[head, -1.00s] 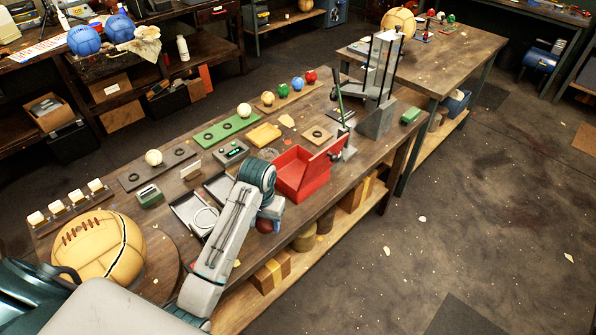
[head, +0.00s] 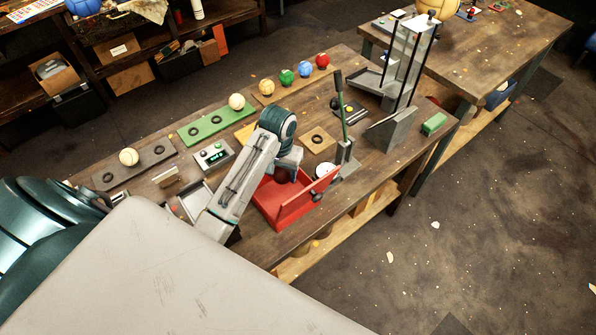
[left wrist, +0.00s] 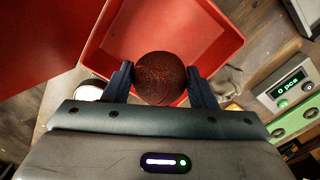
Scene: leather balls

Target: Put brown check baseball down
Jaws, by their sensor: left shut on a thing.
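My left gripper (left wrist: 158,82) is shut on a dark reddish-brown ball with a fine textured surface (left wrist: 160,76), seen between its two fingers in the left wrist view. The ball is over the open red tray (left wrist: 215,40), whose floor and walls show around it. In the head view my left gripper (head: 286,172) is above the red tray (head: 296,206). My own wrist hides the ball there. I cannot tell whether the ball touches the tray floor. My right gripper is not in view.
A green-handled lever (head: 341,120) stands close behind the tray. A small display box (head: 214,155) is left of it. A green board (head: 208,128) with a pale ball (head: 237,101) and a grey board with another ball (head: 129,157) lie farther left. A tall metal frame (head: 405,75) stands at right.

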